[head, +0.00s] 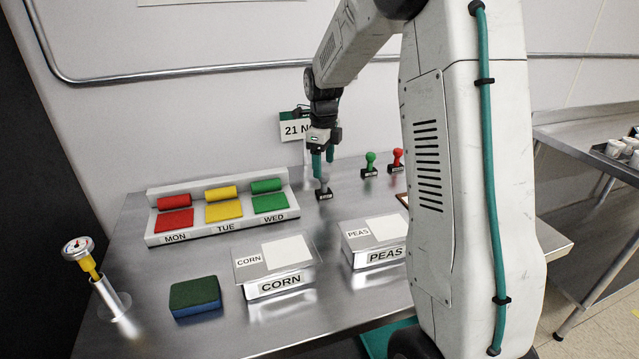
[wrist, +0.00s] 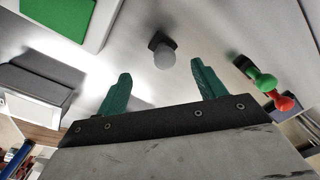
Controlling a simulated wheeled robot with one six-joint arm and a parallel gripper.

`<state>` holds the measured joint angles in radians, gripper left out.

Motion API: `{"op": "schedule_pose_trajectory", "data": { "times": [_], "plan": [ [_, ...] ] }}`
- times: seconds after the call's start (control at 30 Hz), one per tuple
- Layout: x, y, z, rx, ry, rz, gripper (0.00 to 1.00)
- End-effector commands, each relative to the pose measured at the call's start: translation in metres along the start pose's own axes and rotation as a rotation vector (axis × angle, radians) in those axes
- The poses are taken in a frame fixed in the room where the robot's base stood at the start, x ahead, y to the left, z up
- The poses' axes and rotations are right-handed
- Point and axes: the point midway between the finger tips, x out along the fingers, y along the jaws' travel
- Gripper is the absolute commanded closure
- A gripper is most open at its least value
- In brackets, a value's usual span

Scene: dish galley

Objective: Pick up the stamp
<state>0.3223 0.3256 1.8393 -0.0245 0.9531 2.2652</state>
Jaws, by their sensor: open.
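A grey stamp with a round knob and dark base (head: 324,192) stands upright on the steel counter, right of the colour pad rack. My gripper (head: 323,166) is above it, pointing down with teal fingers. In the wrist view my gripper (wrist: 160,76) is open and empty, and the grey stamp (wrist: 164,55) shows just beyond the fingertips, between their lines. I cannot tell whether the fingertips touch it. A green stamp (head: 370,162) and a red stamp (head: 397,158) stand to the right; the green one (wrist: 262,79) and red one (wrist: 284,102) also show in the wrist view.
The white rack (head: 160,235) with red, yellow and green pads stands to the left. CORN (head: 280,285) and PEAS (head: 375,256) boxes stand nearer the front. A sponge (head: 195,296) and a thermometer (head: 88,262) are at left front. A date sign (head: 296,129) stands behind my gripper.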

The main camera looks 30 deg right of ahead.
Motion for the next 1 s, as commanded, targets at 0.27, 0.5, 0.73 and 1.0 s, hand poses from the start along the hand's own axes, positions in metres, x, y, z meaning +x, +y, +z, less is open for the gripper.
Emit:
{"op": "schedule_pose_trajectory", "data": {
  "times": [0.27,0.5,0.73,1.0],
  "plan": [
    [0.028,-0.014,-0.007,0.069,0.003,0.002,0.31],
    [0.059,-0.009,-0.005,0.067,0.004,0.003,0.31],
    [0.084,-0.007,-0.003,0.065,0.002,0.002,0.31],
    [0.085,-0.006,-0.002,0.063,0.001,0.0,0.39]
  ]
}}
